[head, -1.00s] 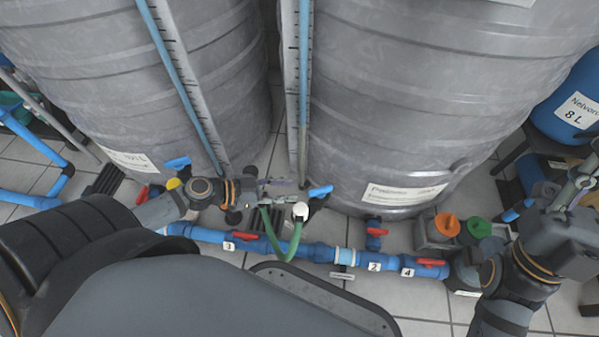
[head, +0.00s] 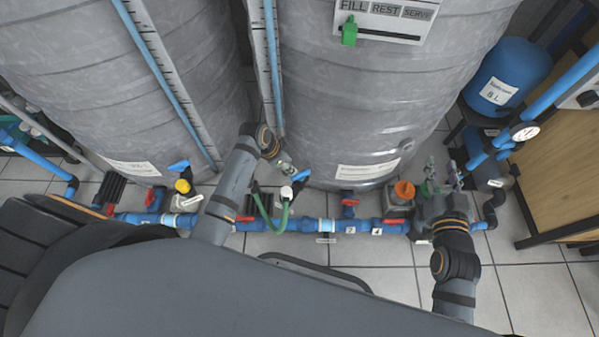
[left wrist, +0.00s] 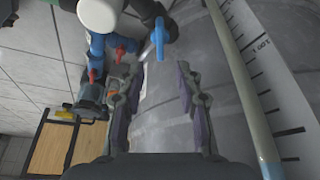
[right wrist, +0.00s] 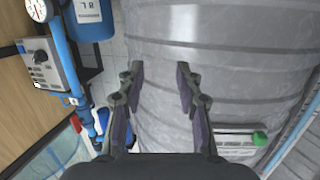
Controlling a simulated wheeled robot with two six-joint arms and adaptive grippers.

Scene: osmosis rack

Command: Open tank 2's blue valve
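Tank 2's blue valve is probably the blue lever (head: 302,175) low at the foot of the right-hand grey tank (head: 345,110). In the left wrist view a blue lever (left wrist: 159,40) points down from a dark fitting, just beyond the fingertips. My left gripper (left wrist: 158,70) is open, with nothing between its fingers. In the head view it (head: 286,168) is small and partly hidden by its wrist, just left of the blue lever. My right gripper (right wrist: 160,70) is open and empty, facing the side of a grey tank. The head view shows it (head: 442,178) above the pipework's right end.
Another blue lever (head: 178,165) sits by the left tank. Blue pipe (head: 285,225) with red-handled valves runs along the floor. A wooden panel (head: 565,170) stands right.

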